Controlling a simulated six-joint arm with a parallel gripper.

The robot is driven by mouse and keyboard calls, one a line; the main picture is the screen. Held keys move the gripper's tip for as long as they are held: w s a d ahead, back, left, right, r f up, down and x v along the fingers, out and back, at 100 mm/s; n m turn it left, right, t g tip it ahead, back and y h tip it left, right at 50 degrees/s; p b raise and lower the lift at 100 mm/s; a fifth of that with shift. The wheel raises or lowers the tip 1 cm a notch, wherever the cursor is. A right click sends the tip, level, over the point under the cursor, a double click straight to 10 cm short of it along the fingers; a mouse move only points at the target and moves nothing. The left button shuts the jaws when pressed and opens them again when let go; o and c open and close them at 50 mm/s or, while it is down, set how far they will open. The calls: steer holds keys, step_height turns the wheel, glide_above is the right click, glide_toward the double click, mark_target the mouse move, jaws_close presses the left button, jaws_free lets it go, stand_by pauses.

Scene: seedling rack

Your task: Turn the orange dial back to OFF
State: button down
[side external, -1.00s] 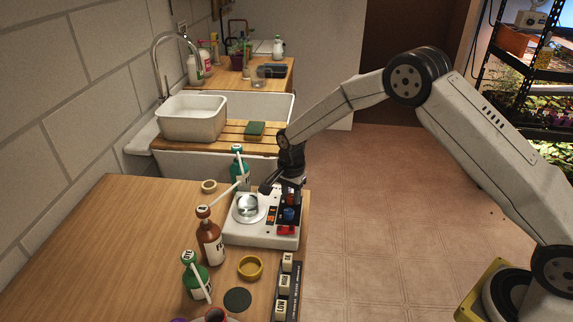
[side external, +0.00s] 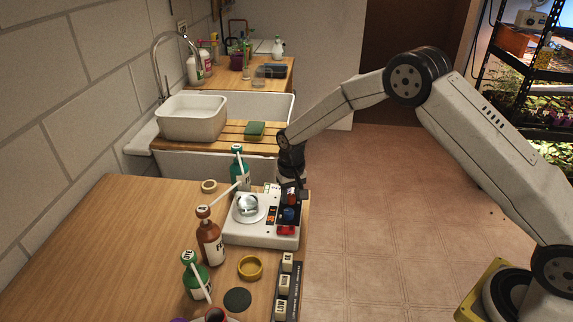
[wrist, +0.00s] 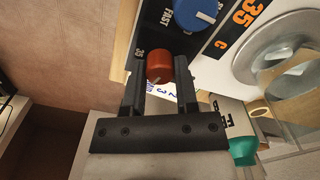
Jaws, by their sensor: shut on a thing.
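The orange-red dial (wrist: 160,65) sits on the dark panel of the white stirring hotplate (side external: 240,234). In the wrist view a "35" mark shows at its upper left and part of a scale shows below it. My gripper (wrist: 160,70) is shut on the dial, one finger on each side. A small pale mark shows at the dial's lower edge, but I cannot tell which setting it points to, and I cannot make out OFF. In the side view my gripper reaches down to the dial (side external: 291,198) from above.
A blue knob (side external: 289,215) marked FAST and a red switch (side external: 285,230) are beside the dial. A glass vessel (side external: 247,205) stands on the plate. A green-capped bottle (side external: 238,165) is close behind, and a brown bottle (side external: 209,243) stands left. The table's left part is clear.

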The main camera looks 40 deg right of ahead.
steer(key=n, duration=0.5)
steer(key=shift+n, duration=0.3)
steer(key=n, duration=1)
steer(key=shift+n, duration=0.4)
steer(key=n, duration=0.4)
steer(key=shift+n, duration=0.4)
steer(key=shift+c, duration=1.8)
jaws_free()
steer(key=shift+r, duration=0.15)
